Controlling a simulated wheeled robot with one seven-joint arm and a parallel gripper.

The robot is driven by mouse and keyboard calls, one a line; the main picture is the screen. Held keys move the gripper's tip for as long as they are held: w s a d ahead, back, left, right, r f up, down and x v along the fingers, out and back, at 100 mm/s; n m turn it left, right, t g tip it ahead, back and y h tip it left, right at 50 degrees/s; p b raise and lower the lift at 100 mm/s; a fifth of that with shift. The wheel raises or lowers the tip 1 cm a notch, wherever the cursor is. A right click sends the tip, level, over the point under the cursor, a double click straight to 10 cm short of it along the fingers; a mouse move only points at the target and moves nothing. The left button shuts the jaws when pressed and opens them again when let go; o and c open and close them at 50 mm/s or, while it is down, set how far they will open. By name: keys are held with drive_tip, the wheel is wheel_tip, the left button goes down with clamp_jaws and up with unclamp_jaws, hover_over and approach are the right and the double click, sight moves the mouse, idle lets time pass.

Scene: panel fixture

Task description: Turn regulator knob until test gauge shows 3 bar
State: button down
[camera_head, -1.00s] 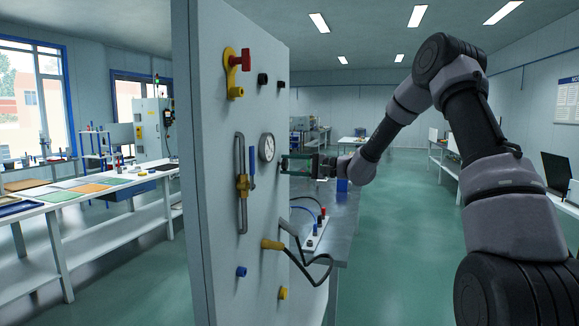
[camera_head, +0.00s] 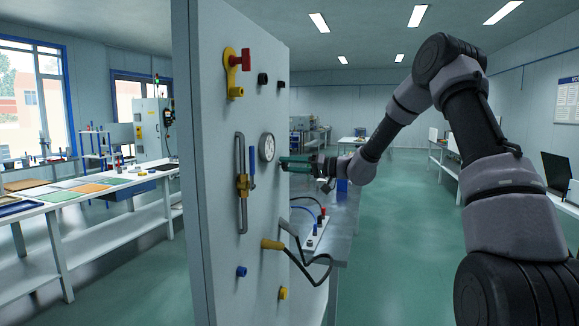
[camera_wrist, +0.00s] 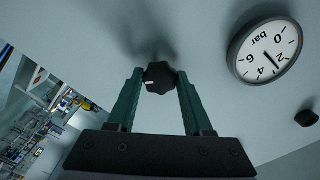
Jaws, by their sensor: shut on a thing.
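The regulator knob (camera_wrist: 159,77) is black and lobed, with a white mark on its left side in the wrist view. My gripper (camera_wrist: 160,86) is shut on it, one green finger on each side. The test gauge (camera_wrist: 265,50) has a white dial and dark rim, and appears turned over in the wrist view. Its needle points between the 2 and the 4. The gauge (camera_head: 267,147) is too small to read in the head view.
Left of the gauge are a pipe with a brass fitting (camera_head: 242,185) and a blue lever (camera_head: 252,168). A red-handled yellow valve (camera_head: 238,70) is above. A yellow plug with a black cable (camera_head: 271,244) is below. A grey bench (camera_head: 343,215) stands behind the panel.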

drive_tip(key=shift+d+n, duration=0.1)
drive_tip(key=shift+n, duration=1)
drive_tip(key=shift+c, duration=1.5)
unclamp_jaws()
drive_tip(key=v, duration=1)
drive_tip(key=shift+d, duration=0.35)
drive_tip(key=shift+s, duration=0.15)
